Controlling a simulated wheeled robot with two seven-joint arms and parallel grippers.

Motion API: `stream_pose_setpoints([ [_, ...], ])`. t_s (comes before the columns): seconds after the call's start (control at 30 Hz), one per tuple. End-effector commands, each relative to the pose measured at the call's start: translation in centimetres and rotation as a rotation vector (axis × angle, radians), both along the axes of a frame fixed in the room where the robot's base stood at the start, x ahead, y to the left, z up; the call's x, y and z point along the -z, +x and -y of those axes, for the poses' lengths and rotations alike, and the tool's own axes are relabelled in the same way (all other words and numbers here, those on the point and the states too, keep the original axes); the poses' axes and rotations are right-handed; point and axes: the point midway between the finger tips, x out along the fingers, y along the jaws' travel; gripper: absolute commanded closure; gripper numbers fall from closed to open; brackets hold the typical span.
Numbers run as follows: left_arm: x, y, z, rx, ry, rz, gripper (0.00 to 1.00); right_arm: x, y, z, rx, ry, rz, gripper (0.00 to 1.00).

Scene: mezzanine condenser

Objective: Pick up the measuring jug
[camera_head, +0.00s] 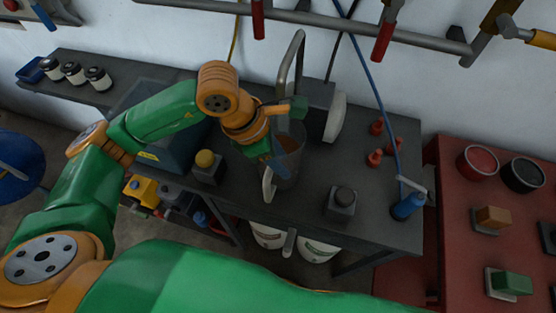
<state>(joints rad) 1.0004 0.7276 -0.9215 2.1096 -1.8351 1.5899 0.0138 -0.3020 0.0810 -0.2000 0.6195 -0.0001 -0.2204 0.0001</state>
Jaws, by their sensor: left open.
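The measuring jug (291,158) is a clear vessel with a brownish tint and a pale handle (268,185) on its near left side. It stands on the dark workbench in the camera head view. My left gripper (283,138) is open at the jug's upper left side, with its fingers close to the rim. I cannot tell whether they touch the jug. The gripper hides part of the jug's left side. My right gripper is not in view.
A grey machine with a curved pipe (298,55) stands behind the jug. A yellow-topped block (205,161), a black-knobbed block (342,200), red pieces (375,158) and a blue tool (408,206) are on the workbench (310,218). A red table (455,250) is at right.

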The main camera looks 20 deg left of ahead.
Motion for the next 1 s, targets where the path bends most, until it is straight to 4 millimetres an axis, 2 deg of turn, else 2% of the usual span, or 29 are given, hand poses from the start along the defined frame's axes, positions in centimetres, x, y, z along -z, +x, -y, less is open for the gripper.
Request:
stream_pose_setpoints([
  [0.03,0.4,-0.1,0.1,-0.001,0.0,-0.01,0.58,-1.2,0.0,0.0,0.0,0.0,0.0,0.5],
  [0.1,1.8,0.1,0.6,0.0,-0.001,-0.007,0.58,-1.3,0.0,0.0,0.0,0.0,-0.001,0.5],
  [0.2,2.8,0.3,0.9,0.001,-0.001,-0.004,0.58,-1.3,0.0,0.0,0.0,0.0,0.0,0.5],
  [0.37,3.0,0.4,0.9,0.001,-0.002,-0.001,0.58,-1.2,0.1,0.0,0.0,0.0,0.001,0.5],
  [0.4,3.0,0.4,0.9,0.001,-0.002,-0.001,0.61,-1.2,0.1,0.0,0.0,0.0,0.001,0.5],
  [0.53,2.9,0.4,0.9,0.001,-0.003,-0.001,0.96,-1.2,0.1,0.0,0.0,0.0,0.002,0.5],
  [0.57,2.9,0.4,1.0,0.001,-0.003,-0.001,1.0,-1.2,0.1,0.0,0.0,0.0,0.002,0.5],
  [1.0,2.9,0.4,1.0,0.0,-0.003,-0.001,1.0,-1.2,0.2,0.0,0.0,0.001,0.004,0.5],
])
